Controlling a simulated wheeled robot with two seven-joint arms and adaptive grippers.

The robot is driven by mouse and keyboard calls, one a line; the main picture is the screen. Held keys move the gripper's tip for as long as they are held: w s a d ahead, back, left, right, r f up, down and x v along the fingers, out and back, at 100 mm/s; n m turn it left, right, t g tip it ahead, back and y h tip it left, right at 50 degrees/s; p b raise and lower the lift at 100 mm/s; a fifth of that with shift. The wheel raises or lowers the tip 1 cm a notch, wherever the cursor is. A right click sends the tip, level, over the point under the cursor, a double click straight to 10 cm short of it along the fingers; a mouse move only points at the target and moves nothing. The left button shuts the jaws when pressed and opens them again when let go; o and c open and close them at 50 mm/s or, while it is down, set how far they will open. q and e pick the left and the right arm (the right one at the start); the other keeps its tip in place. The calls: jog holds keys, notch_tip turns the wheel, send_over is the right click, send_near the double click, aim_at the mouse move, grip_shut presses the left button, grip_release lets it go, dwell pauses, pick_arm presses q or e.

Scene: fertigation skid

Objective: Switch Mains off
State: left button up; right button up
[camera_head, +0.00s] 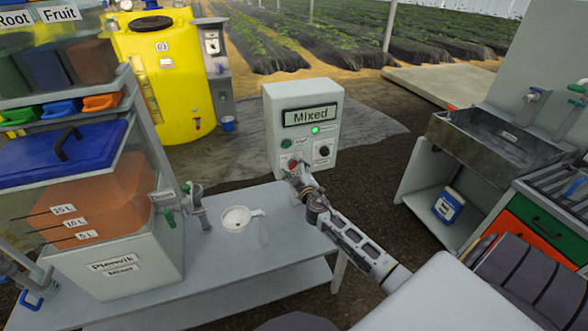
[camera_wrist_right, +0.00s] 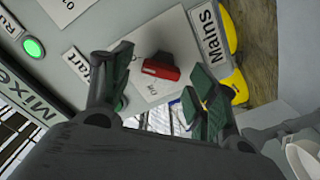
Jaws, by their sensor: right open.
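The Mains switch (camera_wrist_right: 160,68) shows in the right wrist view as a red handle on a white plate, beside a label (camera_wrist_right: 209,32) reading "Mains". An "Off" mark is on the plate near the handle. I cannot tell which position the handle is in. My right gripper (camera_head: 296,174) is at the box's lower left; its open fingers, also in the right wrist view (camera_wrist_right: 158,74), are either side of the red handle, apparently not touching it. My left gripper is not in view.
A grey table (camera_head: 200,275) holds a tank (camera_head: 110,225) and a white strainer-like cup (camera_head: 238,217). A black knob (camera_head: 323,151) is on the box's right side. A yellow tank (camera_head: 165,65) stands behind, a sink (camera_head: 500,145) at right.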

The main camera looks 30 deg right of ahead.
jog(key=c, duration=1)
